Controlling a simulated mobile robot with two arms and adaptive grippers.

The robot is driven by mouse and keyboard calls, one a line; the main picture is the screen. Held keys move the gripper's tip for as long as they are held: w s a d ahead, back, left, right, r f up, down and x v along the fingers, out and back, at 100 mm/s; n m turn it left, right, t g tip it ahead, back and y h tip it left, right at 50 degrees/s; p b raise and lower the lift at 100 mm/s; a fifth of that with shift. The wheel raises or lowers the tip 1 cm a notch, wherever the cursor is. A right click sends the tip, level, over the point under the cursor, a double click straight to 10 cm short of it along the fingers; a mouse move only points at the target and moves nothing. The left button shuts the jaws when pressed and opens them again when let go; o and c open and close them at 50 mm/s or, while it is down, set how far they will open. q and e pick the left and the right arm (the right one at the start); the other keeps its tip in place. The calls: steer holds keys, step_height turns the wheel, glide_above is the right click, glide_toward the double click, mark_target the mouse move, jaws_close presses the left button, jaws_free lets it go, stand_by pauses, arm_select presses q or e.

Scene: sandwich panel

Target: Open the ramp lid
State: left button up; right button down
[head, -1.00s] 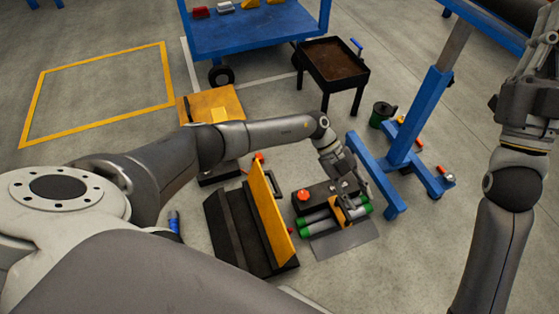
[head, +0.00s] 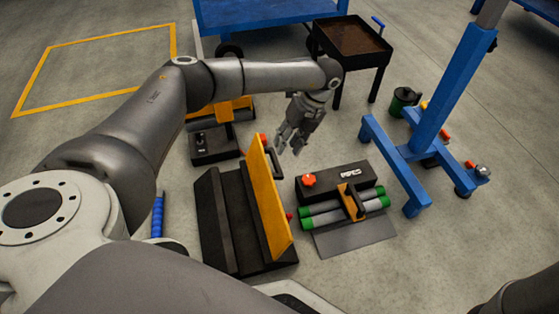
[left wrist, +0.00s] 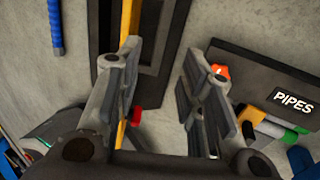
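The ramp unit is a black wedge-shaped box (head: 219,222) on the floor, also in the left wrist view (left wrist: 152,75). A yellow panel (head: 268,205), seemingly its lid, stands steeply tilted along the box's right side. A black handle (head: 277,163) shows at its far end. In the left wrist view the yellow panel's thin edge (left wrist: 131,18) runs beside and partly behind the left finger. My left gripper (head: 289,147) is open and empty, above the floor near the panel's far end; its fingers stand apart in the left wrist view (left wrist: 162,72). Contact cannot be told. My right gripper is out of view.
A black PIPES box (head: 337,182) with a red knob, green-ended pipes (head: 330,212) and a yellow bracket sits right of the ramp. A blue stand (head: 405,160) is beyond it. Another black unit (head: 214,147) lies behind the ramp. A blue tube (head: 157,217) is at left.

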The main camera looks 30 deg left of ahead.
mark_target(277, 164)
arm_select(q)
steer(key=b+x, duration=0.4)
steer(key=x, duration=0.3)
steer(key=shift+f, duration=0.3)
jaws_close()
